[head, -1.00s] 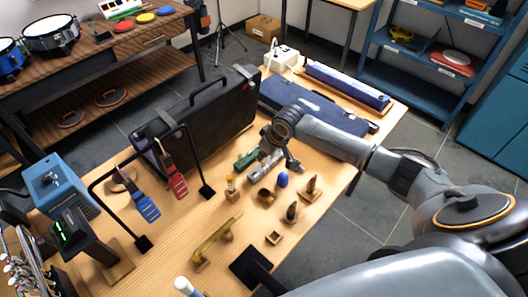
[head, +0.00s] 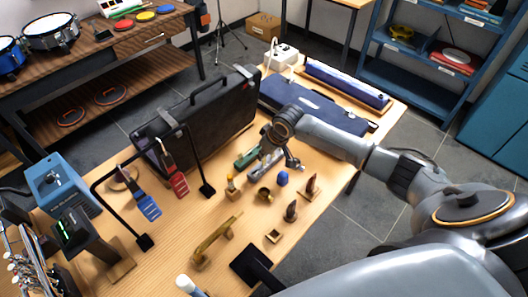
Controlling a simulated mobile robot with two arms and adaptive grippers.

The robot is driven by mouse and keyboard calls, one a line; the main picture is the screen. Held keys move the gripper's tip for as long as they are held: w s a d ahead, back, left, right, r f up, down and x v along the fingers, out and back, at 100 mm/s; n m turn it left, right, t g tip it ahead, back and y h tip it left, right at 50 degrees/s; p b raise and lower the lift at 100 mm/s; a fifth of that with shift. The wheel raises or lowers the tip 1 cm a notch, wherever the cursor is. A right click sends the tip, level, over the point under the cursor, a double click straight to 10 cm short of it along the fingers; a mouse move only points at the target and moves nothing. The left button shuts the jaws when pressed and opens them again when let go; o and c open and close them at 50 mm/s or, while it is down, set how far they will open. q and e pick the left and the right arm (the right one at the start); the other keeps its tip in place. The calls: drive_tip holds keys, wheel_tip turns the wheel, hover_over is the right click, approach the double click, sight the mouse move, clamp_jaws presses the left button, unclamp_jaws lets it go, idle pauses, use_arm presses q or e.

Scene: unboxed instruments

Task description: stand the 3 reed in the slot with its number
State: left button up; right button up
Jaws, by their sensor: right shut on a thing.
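My right gripper (head: 262,167) is low over the middle of the wooden table, among several small objects. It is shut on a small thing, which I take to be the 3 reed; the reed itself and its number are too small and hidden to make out. A green piece (head: 246,157) lies right beside the gripper, on its left; I cannot tell whether they touch. No numbered slot can be read in this view. My left gripper is not in view.
Small items stand close in front of the gripper: a brass cup (head: 264,194), a blue piece (head: 283,178) and dark pointed pieces (head: 291,211). A black case (head: 200,118) stands upright behind left.

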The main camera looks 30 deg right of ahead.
drive_tip(key=shift+f+b, duration=0.4)
drive_tip(key=shift+f, duration=0.9)
idle(0.4)
idle(0.5)
drive_tip(key=o, duration=0.7)
drive_tip(key=shift+o, duration=0.2)
drive_tip(key=v, duration=1.2)
